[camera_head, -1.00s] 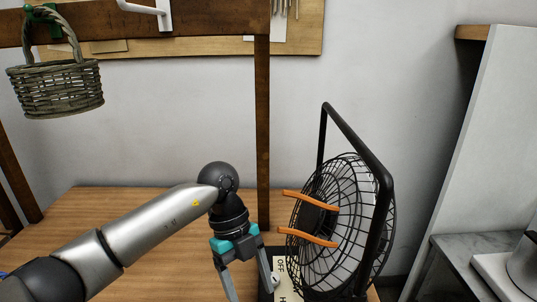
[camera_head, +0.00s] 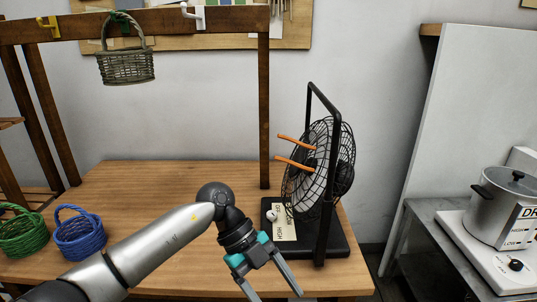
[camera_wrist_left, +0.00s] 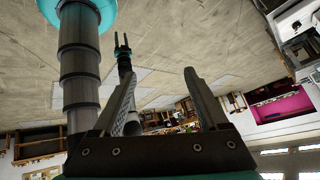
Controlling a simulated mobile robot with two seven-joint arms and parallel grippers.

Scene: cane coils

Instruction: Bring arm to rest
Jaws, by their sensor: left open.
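My left gripper (camera_head: 272,284) hangs over the front part of the wooden table (camera_head: 185,185) in the head view, its fingers apart and pointing down to the right. In the left wrist view its two fingers (camera_wrist_left: 160,98) are spread with nothing between them. A black wire fan (camera_head: 318,170) with orange streamers stands on its dark base to the right of the gripper, apart from it. My right gripper is not in the head view; a dark gripper (camera_wrist_left: 122,42) on another arm shows small in the left wrist view, too small to read.
A grey-green basket (camera_head: 126,68) hangs from the wooden frame. A green basket (camera_head: 22,236) and a blue basket (camera_head: 80,236) stand on the table at the left. A pot (camera_head: 502,210) sits on a cooker at the right, beyond a pale panel (camera_head: 455,130). The table's middle is clear.

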